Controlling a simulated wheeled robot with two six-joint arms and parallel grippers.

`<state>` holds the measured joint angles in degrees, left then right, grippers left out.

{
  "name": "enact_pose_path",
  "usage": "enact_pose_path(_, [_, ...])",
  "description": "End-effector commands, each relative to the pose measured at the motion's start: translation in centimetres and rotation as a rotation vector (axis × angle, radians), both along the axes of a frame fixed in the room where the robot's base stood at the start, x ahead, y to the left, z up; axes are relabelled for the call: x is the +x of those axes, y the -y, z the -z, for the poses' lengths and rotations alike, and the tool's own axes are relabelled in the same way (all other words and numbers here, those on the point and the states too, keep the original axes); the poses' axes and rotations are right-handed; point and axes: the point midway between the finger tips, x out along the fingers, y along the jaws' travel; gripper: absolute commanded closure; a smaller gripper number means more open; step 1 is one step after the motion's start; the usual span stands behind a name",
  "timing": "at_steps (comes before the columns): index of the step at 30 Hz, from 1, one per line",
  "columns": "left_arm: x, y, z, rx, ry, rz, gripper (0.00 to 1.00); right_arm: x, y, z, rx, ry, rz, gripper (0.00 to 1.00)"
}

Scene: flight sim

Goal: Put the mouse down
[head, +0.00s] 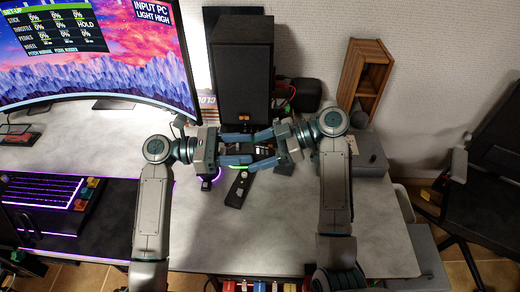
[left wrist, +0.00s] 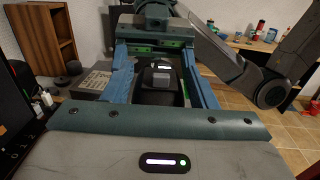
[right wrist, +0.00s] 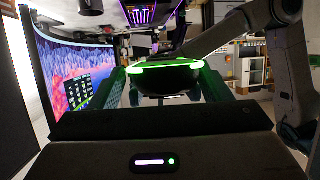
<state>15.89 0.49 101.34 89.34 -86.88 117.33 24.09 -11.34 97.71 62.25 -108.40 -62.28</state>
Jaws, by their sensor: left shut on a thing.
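The mouse is a dark, rounded thing with a glowing green edge. In the right wrist view the mouse (right wrist: 168,82) fills the space between the fingers; in the left wrist view it (left wrist: 160,88) sits between the blue fingers. My left gripper (head: 250,148) is shut on the mouse from the left, above the table. My right gripper (head: 263,149) faces it from the right, its fingers apart on either side of the mouse. In the head view the fingers hide most of the mouse, and whether the right fingers touch it cannot be told.
Below the grippers a flat dark object (head: 238,188) lies on the grey table (head: 275,225), near a purple-lit item (head: 207,182). A black speaker (head: 242,75) stands behind. A curved monitor (head: 100,50) and lit keyboard (head: 50,195) are left. The table front is mostly clear.

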Motion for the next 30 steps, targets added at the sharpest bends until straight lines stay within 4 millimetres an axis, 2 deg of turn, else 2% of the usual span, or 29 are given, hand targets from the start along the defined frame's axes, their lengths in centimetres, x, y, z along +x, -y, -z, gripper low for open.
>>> enact_pose_path(1, [0.0, 0.0, 0.0, -0.001, 0.001, 0.000, 0.72, 0.0, 0.0, 0.0, 0.000, 0.000, 0.000, 0.40])
enact_pose_path(6, [-0.1, 0.0, 0.0, -0.001, 0.000, 0.003, 0.72, 0.1, 0.0, 0.0, 0.000, 0.001, 0.002, 0.70])
enact_pose_path(8, [-0.1, 0.0, 0.0, -0.001, 0.000, 0.004, 0.72, 0.1, 0.0, 0.0, 0.000, 0.001, 0.003, 0.70])
enact_pose_path(9, [-0.1, 0.0, 0.0, -0.001, 0.000, 0.005, 0.41, 0.1, 0.0, -0.1, 0.001, 0.002, 0.002, 0.76])
enact_pose_path(12, [-0.1, 0.0, 0.0, -0.001, 0.000, 0.004, 0.22, 0.1, 0.0, -0.1, 0.001, 0.002, 0.001, 0.76])
enact_pose_path(23, [0.0, -0.3, 0.0, 0.001, 0.000, 0.001, 0.22, 0.0, 0.0, -0.1, 0.000, 0.001, 0.001, 0.76])
enact_pose_path(26, [-0.1, -1.3, 0.1, 0.004, 0.000, 0.000, 0.22, 0.0, 0.0, 0.0, 0.000, 0.000, 0.001, 0.76])
enact_pose_path(30, [-0.2, -3.6, 0.1, 0.006, 0.000, -0.001, 0.22, 0.0, 0.0, 0.0, 0.000, 0.001, 0.001, 0.76])
